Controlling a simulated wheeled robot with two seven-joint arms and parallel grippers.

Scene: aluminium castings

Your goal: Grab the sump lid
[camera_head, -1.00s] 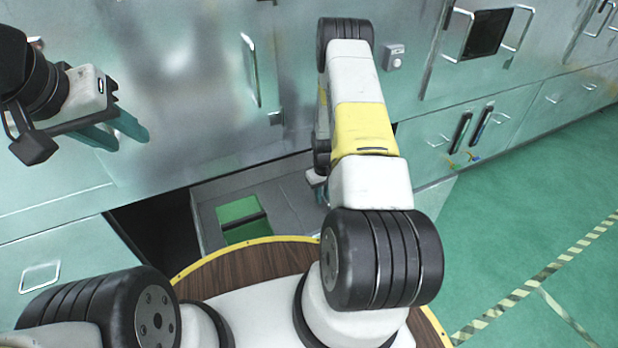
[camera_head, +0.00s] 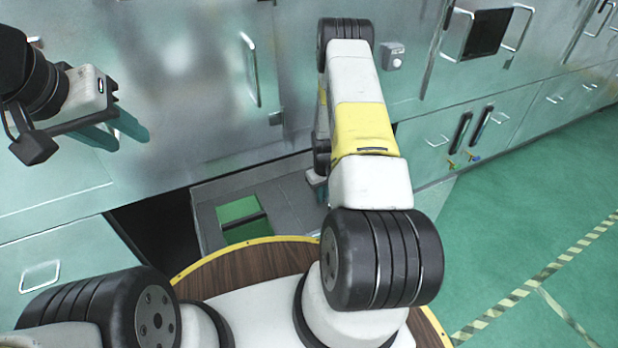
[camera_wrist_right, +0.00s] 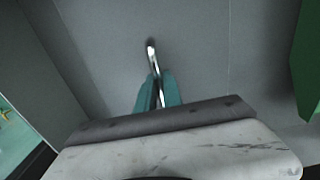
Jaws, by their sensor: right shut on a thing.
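The sump lid appears to be the grey plate (camera_head: 290,192) low in front of the cabinets; the right wrist view shows its flat grey surface (camera_wrist_right: 195,50) with a bent metal handle (camera_wrist_right: 151,52). My right gripper (camera_wrist_right: 158,92) has its teal fingers closed around that handle, close above the plate. In the head view the right gripper is mostly hidden behind my arm. My left gripper (camera_head: 112,132) is raised at the upper left in front of the cabinet wall, its teal fingers apart and empty, far from the plate.
A green block or panel (camera_head: 238,212) lies left of my right arm, and its edge shows at the right wrist view's right side (camera_wrist_right: 308,65). A dark opening (camera_head: 160,228) is left of it. Cabinets with handles (camera_head: 250,68) line the back. Green floor (camera_head: 520,230) is clear at right.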

